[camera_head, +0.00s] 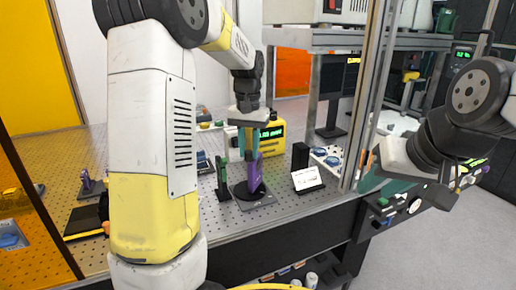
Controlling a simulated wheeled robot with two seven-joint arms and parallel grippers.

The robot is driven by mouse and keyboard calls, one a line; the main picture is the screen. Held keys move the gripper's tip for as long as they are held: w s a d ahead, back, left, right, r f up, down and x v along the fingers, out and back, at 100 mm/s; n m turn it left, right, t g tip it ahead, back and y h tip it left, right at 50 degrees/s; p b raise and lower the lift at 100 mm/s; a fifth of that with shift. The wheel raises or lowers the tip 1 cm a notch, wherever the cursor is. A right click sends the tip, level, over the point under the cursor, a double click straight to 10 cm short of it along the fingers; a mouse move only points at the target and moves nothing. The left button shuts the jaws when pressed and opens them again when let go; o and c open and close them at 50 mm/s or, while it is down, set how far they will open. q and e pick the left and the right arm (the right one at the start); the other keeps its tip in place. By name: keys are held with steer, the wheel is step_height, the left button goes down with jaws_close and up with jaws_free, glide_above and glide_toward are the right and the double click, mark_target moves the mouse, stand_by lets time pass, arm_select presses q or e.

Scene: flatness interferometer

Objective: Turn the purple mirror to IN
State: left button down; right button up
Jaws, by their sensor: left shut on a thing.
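The purple mirror (255,172) stands upright on a dark round base with a grey plate (262,202) on the perforated bench. My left gripper (248,146) points down over it and is shut on its upper part. The finger contact is small and partly hidden. Marks for IN are too small to read. My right gripper (452,184) is at the right, off the front of the bench and far from the mirror. I cannot tell whether its jaws are apart.
A green post mount (222,178) stands close left of the mirror. A white card (307,179) and a black block (300,156) stand to its right. A yellow instrument (271,134) is behind. A metal frame post (367,95) rises at the right.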

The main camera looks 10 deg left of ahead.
arm_select(q)
steer(key=shift+n, duration=0.4)
steer(key=c, duration=1.2)
jaws_free()
steer(key=shift+o, duration=0.2)
step_height(320, 180, up, 7)
steer(key=shift+w+f, duration=0.1)
steer(key=shift+r, duration=0.55)
